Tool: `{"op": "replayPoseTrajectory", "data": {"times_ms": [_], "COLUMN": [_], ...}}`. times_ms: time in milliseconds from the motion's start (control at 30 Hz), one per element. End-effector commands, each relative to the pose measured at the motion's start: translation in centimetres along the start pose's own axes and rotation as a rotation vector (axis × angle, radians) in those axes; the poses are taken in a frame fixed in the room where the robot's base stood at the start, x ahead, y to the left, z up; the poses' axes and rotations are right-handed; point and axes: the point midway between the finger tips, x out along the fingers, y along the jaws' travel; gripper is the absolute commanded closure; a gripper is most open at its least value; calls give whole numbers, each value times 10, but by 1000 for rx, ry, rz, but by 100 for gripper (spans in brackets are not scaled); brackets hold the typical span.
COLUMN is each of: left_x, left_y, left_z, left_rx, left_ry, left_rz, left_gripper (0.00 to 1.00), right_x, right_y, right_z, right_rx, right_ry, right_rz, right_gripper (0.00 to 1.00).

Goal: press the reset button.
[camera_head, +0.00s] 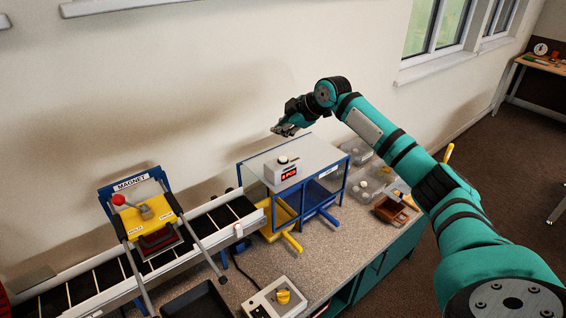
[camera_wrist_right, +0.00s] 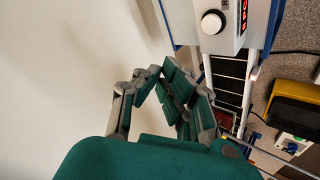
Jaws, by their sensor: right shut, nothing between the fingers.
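A small pale counter box (camera_head: 281,173) with a red lit display reading "4 PCS" stands on the clear top of a blue-framed cabinet. A round white button (camera_head: 283,159) sits on top of the box. In the right wrist view the button (camera_wrist_right: 213,22) shows near the top edge. My right gripper (camera_head: 284,130) is shut and empty, and appears above and behind the button, apart from it. In the right wrist view its fingers (camera_wrist_right: 158,76) close together left of and below the box. My left gripper is not in view.
The cabinet (camera_head: 322,172) holds yellow and blue bins. A conveyor (camera_head: 185,235) with a yellow magnet unit (camera_head: 146,216) runs to the left. Clear trays (camera_head: 374,184) are on the right, and the wall is close behind.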

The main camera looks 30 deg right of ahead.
Motion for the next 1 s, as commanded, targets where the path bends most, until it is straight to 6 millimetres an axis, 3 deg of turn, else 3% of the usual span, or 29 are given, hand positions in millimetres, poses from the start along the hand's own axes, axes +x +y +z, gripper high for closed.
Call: {"op": "replayPoseTrajectory", "data": {"times_ms": [33,267,500,1000], "left_x": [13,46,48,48], "left_y": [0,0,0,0], "left_z": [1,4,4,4], "left_rx": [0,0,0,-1], "left_ry": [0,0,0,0], "left_rz": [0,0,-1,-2], "left_gripper": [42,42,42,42], "right_x": [9,33,46,47], "right_y": [-7,-24,-33,-34], "right_z": [7,24,33,34], "right_rx": [0,0,0,0], "right_ry": [0,0,0,0], "right_rz": [0,1,0,0], "right_gripper": [100,100,100,100]}}
